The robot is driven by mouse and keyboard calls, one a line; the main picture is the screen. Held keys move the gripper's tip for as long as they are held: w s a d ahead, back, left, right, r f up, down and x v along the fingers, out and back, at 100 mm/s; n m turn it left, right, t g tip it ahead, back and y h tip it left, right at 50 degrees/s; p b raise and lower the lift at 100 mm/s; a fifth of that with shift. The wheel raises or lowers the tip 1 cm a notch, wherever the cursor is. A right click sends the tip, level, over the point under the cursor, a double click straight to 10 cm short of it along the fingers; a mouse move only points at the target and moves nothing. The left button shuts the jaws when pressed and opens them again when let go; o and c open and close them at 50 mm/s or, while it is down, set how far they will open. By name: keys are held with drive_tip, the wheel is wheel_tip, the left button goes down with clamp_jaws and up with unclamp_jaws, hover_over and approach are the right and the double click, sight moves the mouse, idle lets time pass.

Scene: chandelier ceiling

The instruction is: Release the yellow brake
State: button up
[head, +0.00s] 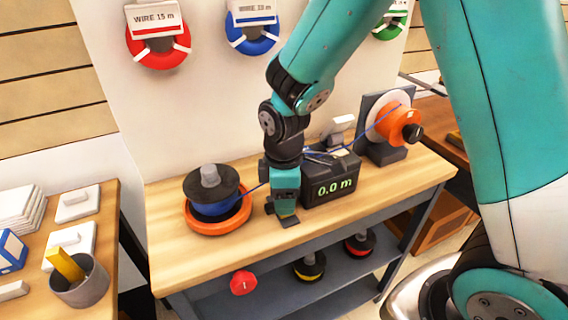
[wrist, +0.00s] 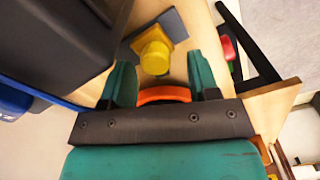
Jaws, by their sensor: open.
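The yellow brake (wrist: 155,55) is a short round yellow knob on a square yellow plate, with a dark grey base (wrist: 173,25) under it on the bench. In the wrist view it shows just beyond and between the teal fingertips of my gripper (wrist: 159,66). The fingers are apart, with no clear contact on the knob. In the head view my gripper (head: 284,200) points down at the bench beside the meter, and its fingers hide most of the brake. An orange curved piece (wrist: 163,94) shows between the finger bases; I cannot tell what it is.
The black meter (head: 330,180) reads 0.0 m, close to the right of my gripper. A blue wire spool (head: 215,208) sits on an orange turntable (head: 190,222) to the left. An orange-handled reel (head: 398,124) stands at right. The wooden bench top (head: 400,180) is clear at front right.

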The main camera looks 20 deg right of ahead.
wheel_tip(320, 180, up, 16)
drive_tip(key=shift+r+p, duration=0.25)
drive_tip(key=shift+p, duration=0.1)
